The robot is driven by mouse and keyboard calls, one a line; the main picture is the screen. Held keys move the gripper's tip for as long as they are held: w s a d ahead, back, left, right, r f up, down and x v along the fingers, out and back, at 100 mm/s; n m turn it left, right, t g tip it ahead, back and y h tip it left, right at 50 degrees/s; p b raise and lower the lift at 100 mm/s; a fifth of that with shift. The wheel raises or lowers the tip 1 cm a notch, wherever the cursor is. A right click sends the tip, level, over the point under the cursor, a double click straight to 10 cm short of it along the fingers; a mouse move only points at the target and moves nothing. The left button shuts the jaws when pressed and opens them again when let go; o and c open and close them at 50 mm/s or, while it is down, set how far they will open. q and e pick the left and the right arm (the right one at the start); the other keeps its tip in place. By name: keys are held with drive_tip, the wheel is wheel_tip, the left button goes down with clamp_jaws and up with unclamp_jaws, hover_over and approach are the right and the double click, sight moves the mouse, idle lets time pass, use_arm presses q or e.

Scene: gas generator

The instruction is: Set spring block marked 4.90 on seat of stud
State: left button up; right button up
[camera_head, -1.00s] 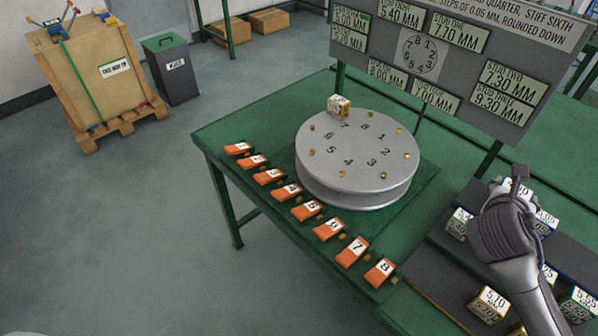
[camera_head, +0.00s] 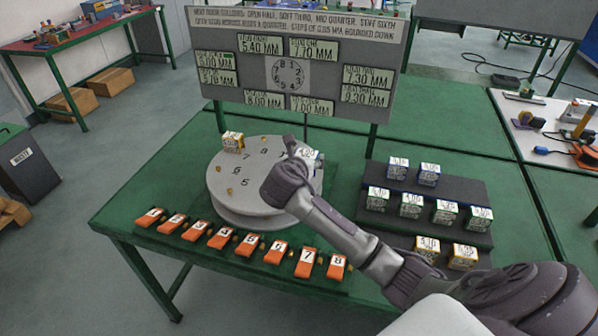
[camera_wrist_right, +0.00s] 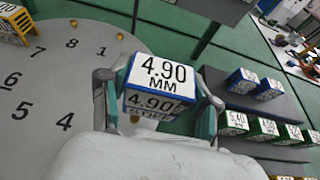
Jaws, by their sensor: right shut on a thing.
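The spring block marked 4.90 MM (camera_wrist_right: 160,79) is white on top with blue edges. My right gripper (camera_wrist_right: 158,100) is shut on it, with a finger on each side. In the head view the block (camera_head: 308,154) shows just past my right gripper (camera_head: 299,158), over the right side of the round grey disc (camera_head: 226,192). The disc has numbers around its top and small brass studs; one stud (camera_wrist_right: 120,36) is clear in the wrist view. My gripper hides the numbers near the block, and I cannot tell whether the block touches the disc. My left gripper is not in view.
Another block (camera_head: 233,141) with yellow edges sits on the disc's far left. A dark stepped rack (camera_head: 450,192) with several blocks stands to the right. Orange numbered tags (camera_head: 222,238) line the front edge. A grey board (camera_head: 214,70) with size plates stands behind the disc.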

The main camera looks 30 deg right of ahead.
drive_tip(key=shift+w+a+f, duration=0.4)
drive_tip(key=shift+w+a, duration=0.05)
drive_tip(key=shift+a, duration=0.15)
drive_tip(key=shift+f, duration=2.05)
drive_tip(key=shift+f, duration=0.2)
drive_tip(key=shift+f+p, duration=0.35)
drive_tip(key=o, duration=1.4)
drive_tip(key=shift+s, duration=0.1)
